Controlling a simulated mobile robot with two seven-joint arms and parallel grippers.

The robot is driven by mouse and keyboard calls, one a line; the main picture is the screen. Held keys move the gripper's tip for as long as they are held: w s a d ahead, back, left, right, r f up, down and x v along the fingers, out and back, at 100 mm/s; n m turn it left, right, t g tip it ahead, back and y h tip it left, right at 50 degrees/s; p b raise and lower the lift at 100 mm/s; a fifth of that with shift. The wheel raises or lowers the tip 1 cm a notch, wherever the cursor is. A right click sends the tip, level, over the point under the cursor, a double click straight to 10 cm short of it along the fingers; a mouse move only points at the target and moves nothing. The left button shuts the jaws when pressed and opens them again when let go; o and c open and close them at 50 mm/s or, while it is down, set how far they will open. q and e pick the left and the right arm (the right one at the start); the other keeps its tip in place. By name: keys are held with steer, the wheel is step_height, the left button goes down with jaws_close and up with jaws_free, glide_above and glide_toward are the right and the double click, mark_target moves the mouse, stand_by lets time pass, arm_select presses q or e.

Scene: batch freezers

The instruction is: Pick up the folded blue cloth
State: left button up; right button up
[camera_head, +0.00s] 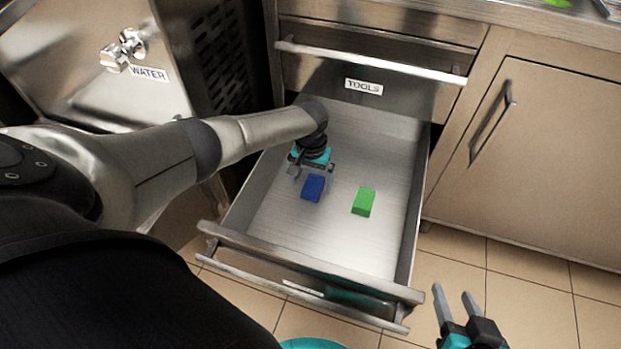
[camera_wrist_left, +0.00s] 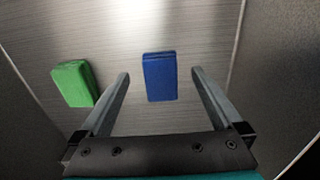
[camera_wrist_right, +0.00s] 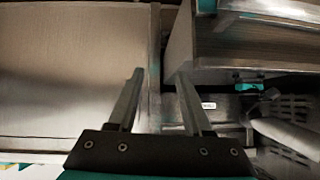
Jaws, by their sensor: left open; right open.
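The folded blue cloth (camera_head: 313,188) lies flat on the floor of the open drawer (camera_head: 276,232). It also shows in the left wrist view (camera_wrist_left: 160,76), between the fingers in the picture and beyond their tips. My left gripper (camera_head: 313,174) is open and empty above the drawer floor, right by the blue cloth in the head view. No contact with the cloth can be seen. My right gripper (camera_head: 454,294) is open and empty, outside the drawer at its front right. In the right wrist view (camera_wrist_right: 158,76) nothing is between its fingers.
A folded green cloth (camera_head: 363,201) lies in the same drawer, right of the blue one. The drawer walls stand close around my left gripper. A closed drawer labelled TOOLS (camera_head: 364,87) is above. A closed cabinet door (camera_head: 560,165) is at the right.

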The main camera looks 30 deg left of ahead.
mark_target(312, 191)
arm_select(q)
steer(key=shift+f+b, duration=0.4)
steer(key=shift+f, duration=0.05)
steer(key=shift+f+b, duration=0.3)
steer(key=shift+b, duration=0.1)
steer(key=shift+f+b, duration=0.4)
steer(key=shift+b, duration=0.15)
steer(key=shift+f+b, duration=0.2)
steer(key=shift+b, duration=0.1)
arm_select(e)
steer(key=shift+s+a+r+m+t+y, duration=0.15)
steer(key=shift+a+r+t+y, duration=0.4)
steer(key=shift+a+t, duration=0.4)
steer(key=shift+s+a+r+m+t+y, duration=0.1)
steer(key=shift+s+a+r+t+y, duration=0.1)
steer(key=shift+a+r+t+y, duration=0.65)
steer(key=shift+s+a+r+m+t+y, duration=0.2)
steer(key=shift+a+t, duration=0.5)
steer(key=shift+t, duration=0.6)
arm_select(q)
steer(key=c, duration=1.5)
